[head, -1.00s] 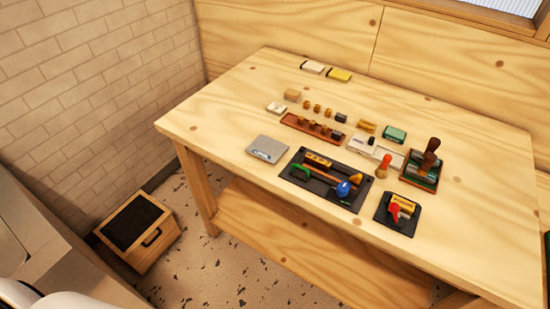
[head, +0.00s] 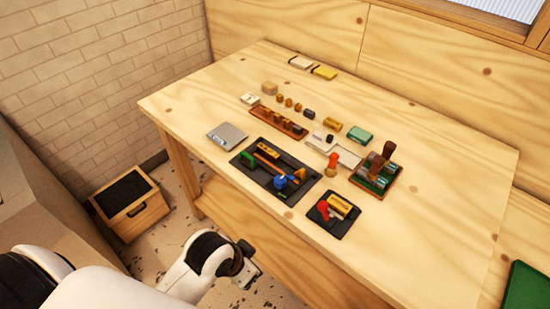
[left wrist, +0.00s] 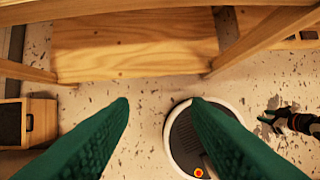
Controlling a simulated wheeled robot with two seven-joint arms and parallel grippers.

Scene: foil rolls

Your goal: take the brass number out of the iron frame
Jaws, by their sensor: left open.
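A small black frame (head: 325,222) lies flat near the front edge of the table, right of the larger black tray. A brass-coloured piece (head: 340,205) and a red-handled part sit in it; any number on the brass is too small to read. My left gripper (head: 243,264) is low in front of the table, well apart from the frame, its fingers hardly showing. In the left wrist view my left gripper (left wrist: 160,102) is open and empty, its two green fingers spread over the floor. A dark arm end at that view's right edge appears to be my right gripper (left wrist: 274,118); its jaws are unclear.
A black tool tray (head: 262,184) lies left of the frame. Several small brass pieces (head: 289,102), a brown rack, and a stamp stand (head: 388,182) with upright handles are behind. The table (head: 440,240) is clear at the right. A wooden box (head: 132,205) stands on the floor.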

